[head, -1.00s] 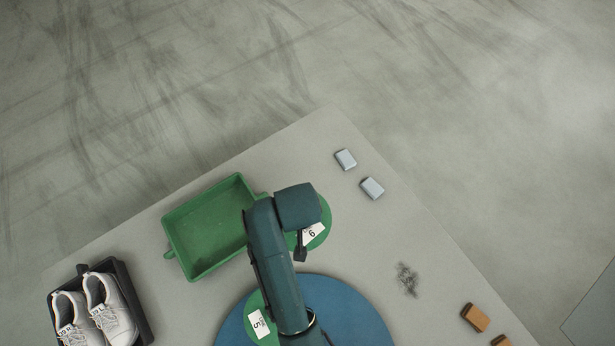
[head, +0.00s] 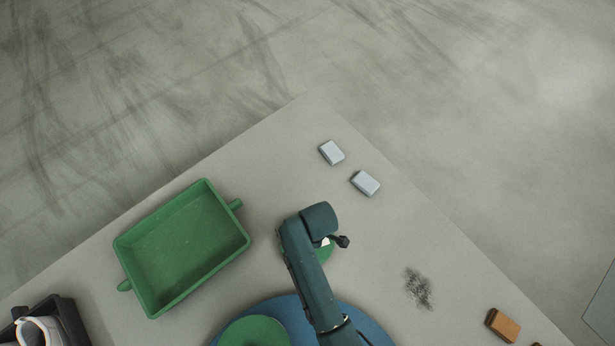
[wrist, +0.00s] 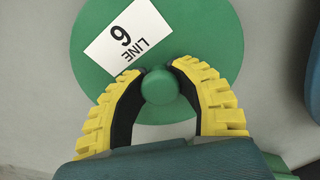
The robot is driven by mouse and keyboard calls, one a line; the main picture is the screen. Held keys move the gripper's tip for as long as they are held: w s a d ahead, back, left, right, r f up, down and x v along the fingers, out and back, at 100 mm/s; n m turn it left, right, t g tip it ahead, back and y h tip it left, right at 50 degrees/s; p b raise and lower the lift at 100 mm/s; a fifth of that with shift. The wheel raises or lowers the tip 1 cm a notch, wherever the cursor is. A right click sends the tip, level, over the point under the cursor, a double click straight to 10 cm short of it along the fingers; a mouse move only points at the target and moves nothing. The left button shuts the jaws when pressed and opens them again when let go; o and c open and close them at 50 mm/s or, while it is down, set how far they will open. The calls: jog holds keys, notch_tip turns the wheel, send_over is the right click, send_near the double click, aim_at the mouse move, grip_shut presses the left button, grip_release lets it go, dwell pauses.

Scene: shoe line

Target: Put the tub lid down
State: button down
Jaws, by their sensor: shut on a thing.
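The tub lid is a round green disc with a white "LINE 6" label and a green knob; in the wrist view the lid (wrist: 205,40) fills the upper middle. My gripper (wrist: 160,78) has its yellow-padded fingers closed around the knob. In the head view the lid (head: 324,254) shows partly from under my arm, over the grey table right of the green tub. My gripper is mostly hidden there. I cannot tell whether the lid touches the table. The open green tub (head: 182,248) is empty, with a handle at each end.
Another green disc (head: 255,333) lies on a blue round plate (head: 368,322) at the bottom. Two pale blocks (head: 331,152) sit near the right edge of the table (head: 300,130). A dark smudge (head: 418,288), a brown block (head: 502,325) and a dark tray with shoes (head: 70,320) also show.

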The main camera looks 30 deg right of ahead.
jog(key=shift+f, duration=0.75)
jog(key=shift+f, duration=0.15)
jog(key=c, duration=0.8)
grip_release()
